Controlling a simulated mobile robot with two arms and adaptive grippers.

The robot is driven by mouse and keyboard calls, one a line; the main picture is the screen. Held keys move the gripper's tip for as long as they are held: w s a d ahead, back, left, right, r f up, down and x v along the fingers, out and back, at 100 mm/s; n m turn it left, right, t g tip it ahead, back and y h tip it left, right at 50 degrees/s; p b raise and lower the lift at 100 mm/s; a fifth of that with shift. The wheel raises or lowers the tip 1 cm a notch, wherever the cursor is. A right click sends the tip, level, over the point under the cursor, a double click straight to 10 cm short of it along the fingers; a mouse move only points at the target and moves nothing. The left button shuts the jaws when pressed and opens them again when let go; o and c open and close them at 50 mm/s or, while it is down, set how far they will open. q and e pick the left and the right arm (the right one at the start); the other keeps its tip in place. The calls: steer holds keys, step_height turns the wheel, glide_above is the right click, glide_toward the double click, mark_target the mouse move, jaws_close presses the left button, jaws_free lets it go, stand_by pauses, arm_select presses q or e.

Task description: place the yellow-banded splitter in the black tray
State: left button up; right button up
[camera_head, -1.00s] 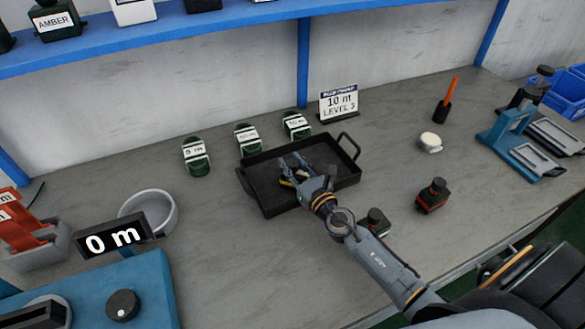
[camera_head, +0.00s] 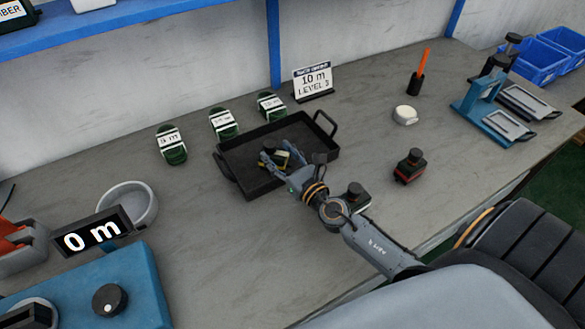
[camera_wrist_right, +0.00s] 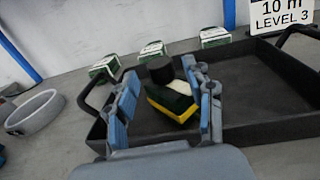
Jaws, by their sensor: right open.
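The yellow-banded splitter (camera_wrist_right: 172,102) is a small dark block with a yellow band, a pale top patch and a black round knob. It stands inside the black tray (camera_wrist_right: 258,118), toward the tray's left part. In the head view the splitter (camera_head: 284,160) is partly behind my right gripper (camera_head: 275,165), and the tray (camera_head: 311,133) surrounds it. In the wrist view my right gripper (camera_wrist_right: 162,103) is open, with one finger on each side of the splitter. I cannot tell whether a finger touches it. My left gripper is not in view.
A red-banded block (camera_head: 409,167) and another dark block (camera_head: 354,196) stand right of the tray. Several green labelled pieces (camera_head: 171,146) line its back left. A "10 m LEVEL 3" sign (camera_head: 313,83) stands behind. A grey bowl (camera_head: 131,204) is left. Open bench lies between bowl and tray.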

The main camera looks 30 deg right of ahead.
steer(key=s, duration=0.3)
steer(key=s+b, duration=0.1)
steer(key=s, duration=0.2)
steer(key=shift+s+d+f+b, duration=0.15)
steer(key=shift+s+d+b, duration=0.05)
steer(key=shift+s+b, duration=0.1)
steer(key=shift+s, duration=0.6)
steer(key=shift+r, duration=0.2)
